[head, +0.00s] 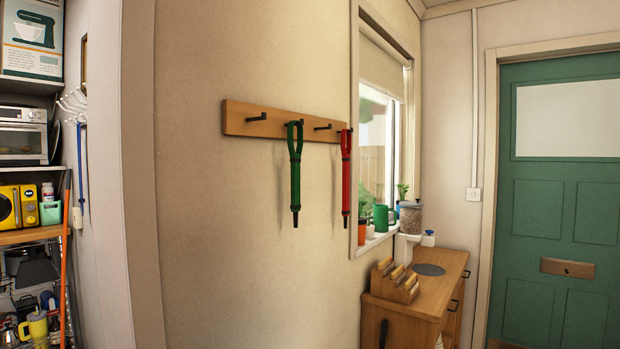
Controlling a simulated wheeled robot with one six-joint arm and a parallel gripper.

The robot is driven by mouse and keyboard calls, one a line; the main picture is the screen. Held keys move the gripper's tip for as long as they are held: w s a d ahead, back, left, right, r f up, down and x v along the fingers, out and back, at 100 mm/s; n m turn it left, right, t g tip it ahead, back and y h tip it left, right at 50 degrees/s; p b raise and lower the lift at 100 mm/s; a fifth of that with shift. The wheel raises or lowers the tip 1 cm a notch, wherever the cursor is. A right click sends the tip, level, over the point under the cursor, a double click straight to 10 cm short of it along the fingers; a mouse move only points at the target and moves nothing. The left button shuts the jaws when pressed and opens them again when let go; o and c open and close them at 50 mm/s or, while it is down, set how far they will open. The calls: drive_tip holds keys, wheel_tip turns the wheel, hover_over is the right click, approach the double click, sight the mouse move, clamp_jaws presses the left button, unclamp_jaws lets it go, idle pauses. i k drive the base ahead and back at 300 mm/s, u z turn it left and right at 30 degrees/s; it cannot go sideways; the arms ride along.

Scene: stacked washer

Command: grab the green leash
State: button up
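The green leash (295,172) hangs by its loop from a dark hook on a wooden wall rack (245,118). It hangs straight down with a dark clip at its lower end, apart from the red leash. A red leash (346,175) hangs from another hook to its right. My gripper is not in view.
A wooden cabinet (451,281) stands at the lower right, with a wooden organizer (397,288) and a food jar (411,218) on it. Pots stand on the window sill. A green door (567,205) is at the right. Shelves fill the far left. Bare wall surrounds the leash's left side.

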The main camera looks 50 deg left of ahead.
sight(296, 156)
drive_tip(key=u, duration=0.4)
drive_tip(key=i, duration=0.85)
drive_tip(key=u, duration=0.75)
